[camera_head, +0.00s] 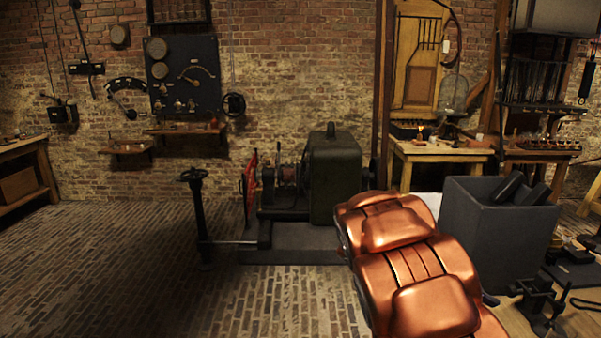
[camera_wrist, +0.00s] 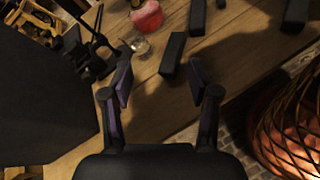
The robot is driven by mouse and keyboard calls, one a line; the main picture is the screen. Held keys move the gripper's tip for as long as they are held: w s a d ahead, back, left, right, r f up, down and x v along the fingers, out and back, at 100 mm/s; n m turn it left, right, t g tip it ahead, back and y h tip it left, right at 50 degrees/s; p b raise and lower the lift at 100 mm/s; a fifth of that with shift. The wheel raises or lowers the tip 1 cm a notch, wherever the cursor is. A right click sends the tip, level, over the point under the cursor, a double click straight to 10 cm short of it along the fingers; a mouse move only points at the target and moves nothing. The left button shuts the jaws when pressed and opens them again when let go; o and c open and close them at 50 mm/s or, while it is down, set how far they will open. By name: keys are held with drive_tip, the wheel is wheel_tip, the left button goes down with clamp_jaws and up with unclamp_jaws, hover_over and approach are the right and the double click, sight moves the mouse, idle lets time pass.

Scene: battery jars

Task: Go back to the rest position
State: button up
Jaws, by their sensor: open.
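In the wrist view my gripper (camera_wrist: 160,72) is open, its two dark fingers spread apart with nothing between them. Beyond the fingertips a black block (camera_wrist: 173,56) lies on a wooden surface (camera_wrist: 230,55). More black blocks show near the top edge, one at the middle (camera_wrist: 197,17) and one at the right (camera_wrist: 295,14). A round vessel with red contents (camera_wrist: 147,17) stands there, with a small clear glass piece (camera_wrist: 140,45) beside it. In the head view my copper-coloured arm fills the lower middle; my gripper cannot be made out there.
In the head view a dark grey box (camera_head: 490,222) with black blocks (camera_head: 520,188) at its top stands right of my arm. A green-cased machine (camera_head: 335,178) stands behind. Brick floor (camera_head: 110,260) is clear at left. A wire cage (camera_wrist: 290,130) glows at right in the wrist view.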

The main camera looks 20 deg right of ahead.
drive_tip(key=s+a+r+m+t+y+p, duration=0.1)
drive_tip(key=s+a, duration=0.4)
drive_tip(key=a, duration=0.6)
drive_tip(key=s+a+r+m+t+y+p, duration=0.1)
drive_tip(key=s+a+y, duration=0.4)
drive_tip(key=a, duration=0.6)
drive_tip(key=s+a+r+m+t+y+p, duration=0.1)
drive_tip(key=s+a+m+t+y+p, duration=0.1)
drive_tip(key=a, duration=0.9)
drive_tip(key=s+m+t+y, duration=0.1)
drive_tip(key=s+m+y, duration=0.1)
drive_tip(key=s+y, duration=0.1)
drive_tip(key=shift+s+a+m, duration=0.2)
drive_tip(key=shift+s+m, duration=0.2)
